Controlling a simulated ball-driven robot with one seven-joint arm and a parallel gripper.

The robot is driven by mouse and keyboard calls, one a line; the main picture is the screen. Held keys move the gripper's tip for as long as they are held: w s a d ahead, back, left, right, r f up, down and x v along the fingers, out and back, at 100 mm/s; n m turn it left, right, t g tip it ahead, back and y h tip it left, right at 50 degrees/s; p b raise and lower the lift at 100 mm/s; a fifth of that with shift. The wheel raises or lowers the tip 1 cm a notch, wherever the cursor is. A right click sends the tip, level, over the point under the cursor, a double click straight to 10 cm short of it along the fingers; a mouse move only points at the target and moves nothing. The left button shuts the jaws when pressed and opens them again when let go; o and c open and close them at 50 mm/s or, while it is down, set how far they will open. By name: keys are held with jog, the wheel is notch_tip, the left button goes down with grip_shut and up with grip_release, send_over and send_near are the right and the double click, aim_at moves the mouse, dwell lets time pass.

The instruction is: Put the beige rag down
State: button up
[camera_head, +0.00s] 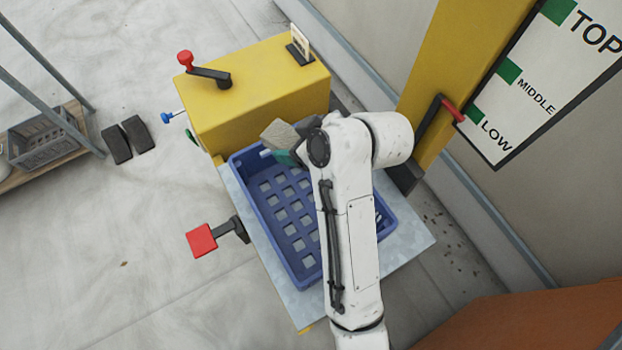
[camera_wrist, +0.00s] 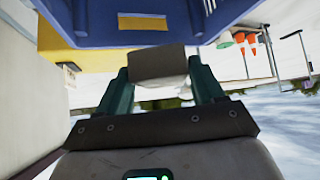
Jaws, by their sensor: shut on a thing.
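The beige rag (camera_head: 281,134) is a small grey-beige piece in the head view, at the back end of the blue crate and close to the yellow box. In the wrist view the rag (camera_wrist: 157,65) sits between the two green fingers of my gripper (camera_wrist: 160,78), which is shut on it. In the head view one teal finger of my gripper (camera_head: 284,157) shows beside my white arm. The rag appears raised near the crate's rim; I cannot tell the exact height. My arm hides part of the crate.
The blue slatted crate (camera_head: 262,222) looks empty where visible and stands on a pale metal platform (camera_head: 412,244). A yellow box (camera_head: 262,95) with a red-knobbed crank stands behind it. A red pedal (camera_head: 202,241) juts out left. A yellow column (camera_head: 420,75) with a red-handled lever stands right.

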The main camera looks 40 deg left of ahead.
notch_tip(320, 180, down, 16)
jog(key=shift+f, duration=0.1)
dwell(0.4)
jog(key=shift+f+b, duration=0.1)
jog(key=shift+b, duration=0.25)
jog(key=o, duration=1)
jog(key=shift+r, duration=0.2)
jog(key=p+v, duration=0.1)
jog(key=v, duration=1.1)
